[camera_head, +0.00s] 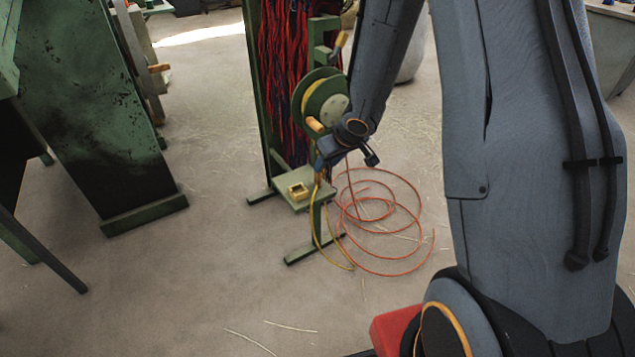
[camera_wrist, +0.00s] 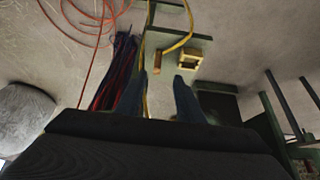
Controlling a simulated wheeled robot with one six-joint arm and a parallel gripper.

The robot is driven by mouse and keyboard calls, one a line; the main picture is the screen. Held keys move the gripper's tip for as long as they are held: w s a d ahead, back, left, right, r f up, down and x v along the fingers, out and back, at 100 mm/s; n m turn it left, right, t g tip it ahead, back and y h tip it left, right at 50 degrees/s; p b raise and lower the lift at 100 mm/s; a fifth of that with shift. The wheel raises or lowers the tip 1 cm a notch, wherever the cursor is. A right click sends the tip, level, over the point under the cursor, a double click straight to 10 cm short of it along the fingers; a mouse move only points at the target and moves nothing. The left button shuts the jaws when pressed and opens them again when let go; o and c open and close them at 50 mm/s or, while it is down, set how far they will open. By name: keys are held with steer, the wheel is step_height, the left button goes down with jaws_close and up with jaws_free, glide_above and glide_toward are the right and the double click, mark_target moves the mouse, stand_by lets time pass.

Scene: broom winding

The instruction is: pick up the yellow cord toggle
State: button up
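A small yellow square piece with a dark opening (camera_head: 298,191) sits on the small green shelf (camera_head: 318,198) of the cord stand. In the wrist view the same piece (camera_wrist: 178,60) lies just beyond my fingertips, nearer the right one. My gripper (camera_head: 320,172) is beside the shelf, under the reel. In the wrist view my gripper (camera_wrist: 162,80) has its two fingers apart. A yellow cord (camera_wrist: 145,100) shows close to the left finger; I cannot tell whether they touch.
The reel (camera_head: 325,102) with a wooden handle and the hanging red and blue cords (camera_head: 283,60) are close to my arm. A loose red-orange cord (camera_head: 412,262) coils on the floor. A green machine (camera_head: 95,120) stands at left. The front floor is mostly clear.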

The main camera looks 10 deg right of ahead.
mark_target(318, 175)
steer(key=b+x, duration=0.2)
steer(key=x, duration=0.3)
steer(key=shift+f, duration=0.25)
steer(key=shift+w+b+x, duration=0.15)
steer(key=shift+b+x, duration=0.25)
steer(key=shift+x, duration=1.05)
steer(key=shift+w+b+x, duration=0.15)
steer(key=shift+b+x, duration=0.25)
steer(key=shift+x, duration=1.1)
steer(key=shift+d+r, duration=0.15)
steer(key=shift+r, duration=0.05)
jaws_close()
